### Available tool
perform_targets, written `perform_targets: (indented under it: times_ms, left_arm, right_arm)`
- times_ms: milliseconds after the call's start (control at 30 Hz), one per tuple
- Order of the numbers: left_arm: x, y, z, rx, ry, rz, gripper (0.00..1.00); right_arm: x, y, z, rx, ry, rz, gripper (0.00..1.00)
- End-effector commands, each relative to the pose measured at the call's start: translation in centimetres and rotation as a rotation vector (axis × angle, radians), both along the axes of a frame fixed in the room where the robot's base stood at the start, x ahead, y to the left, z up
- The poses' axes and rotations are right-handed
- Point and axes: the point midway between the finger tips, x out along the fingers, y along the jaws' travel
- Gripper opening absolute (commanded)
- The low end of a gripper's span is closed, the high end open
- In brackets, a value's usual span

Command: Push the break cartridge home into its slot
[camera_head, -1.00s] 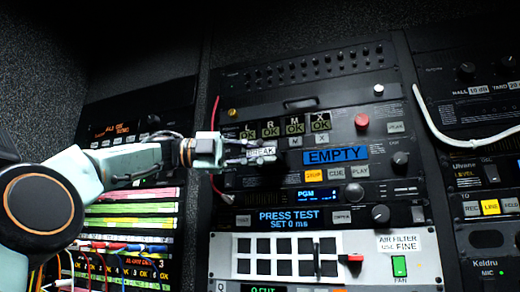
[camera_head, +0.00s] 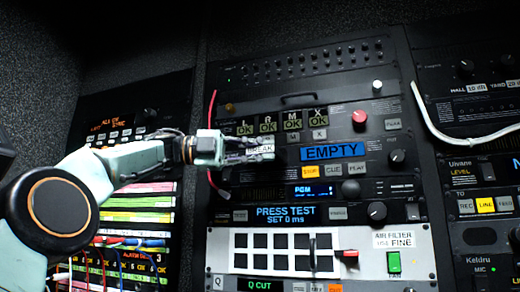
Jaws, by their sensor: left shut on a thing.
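The break cartridge (camera_head: 262,148) shows its white label reading BREAK at the front of the rack unit. My left gripper (camera_head: 258,151) reaches in from the left and is shut on it. The fingers hide most of the cartridge and the slot mouth, so I cannot tell how deep it sits. The unit's blue display (camera_head: 335,151) reads EMPTY, just right of the gripper. My right gripper is not in view.
A red knob (camera_head: 359,117) and a row of OK indicators (camera_head: 292,122) sit above the gripper. A red cable (camera_head: 211,125) hangs left of the unit. A white panel (camera_head: 345,242) with black squares lies below. A white cable (camera_head: 425,110) loops at right.

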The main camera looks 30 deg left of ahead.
Motion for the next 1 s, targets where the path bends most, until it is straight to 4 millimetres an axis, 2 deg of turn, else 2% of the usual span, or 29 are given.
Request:
perform_targets:
  times_ms: [233,267,567,867,1000]
  left_arm:
    - [0.5,0.1,0.0,0.001,0.001,0.000,0.00]
    - [0.5,0.1,0.0,0.001,0.000,0.000,0.16]
    - [0.5,0.1,0.0,0.001,-0.001,0.000,0.41]
    - [0.4,0.2,0.0,0.000,0.000,0.000,0.41]
    - [-0.3,1.4,0.1,-0.002,-0.002,0.002,0.41]
  right_arm:
    - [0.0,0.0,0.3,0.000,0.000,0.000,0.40]
    - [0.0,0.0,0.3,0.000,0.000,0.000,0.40]
    - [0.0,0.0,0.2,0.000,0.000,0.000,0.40]
    - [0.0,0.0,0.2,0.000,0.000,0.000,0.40]
    - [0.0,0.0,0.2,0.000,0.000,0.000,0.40]
